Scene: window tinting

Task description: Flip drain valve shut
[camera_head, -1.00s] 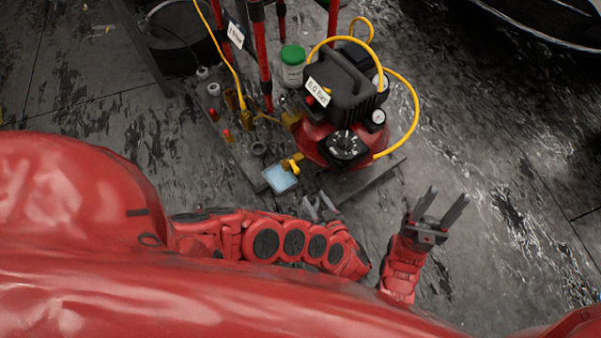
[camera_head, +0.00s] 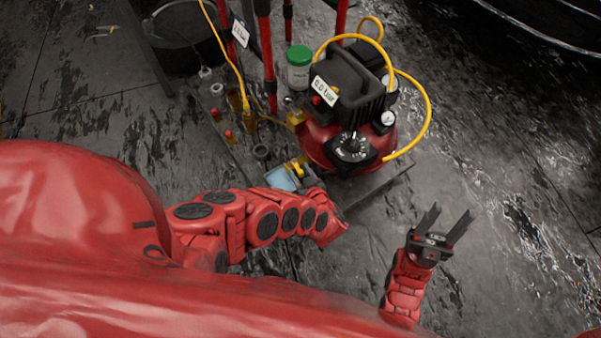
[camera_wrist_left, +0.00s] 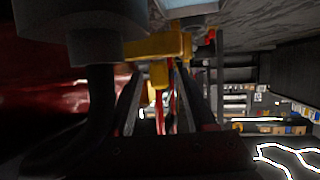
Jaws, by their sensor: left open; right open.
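The yellow drain valve (camera_head: 298,163) sits low on the front of the red compressor tank (camera_head: 318,148), above a small light-blue tray (camera_head: 279,179). My left gripper (camera_head: 305,176) is open right beside the valve and partly covers the tray. In the left wrist view the yellow valve (camera_wrist_left: 160,46) is just ahead of the fingertips, its stubby lower part lined up with the gap between the open fingers (camera_wrist_left: 160,98). I cannot tell whether the fingers touch it. My right gripper (camera_head: 451,218) is open and empty, well right of the compressor.
A green-lidded jar (camera_head: 298,72), red poles (camera_head: 266,60) and small fittings stand nearby. A black bucket (camera_head: 188,45) is at the back left. Floor at right is clear.

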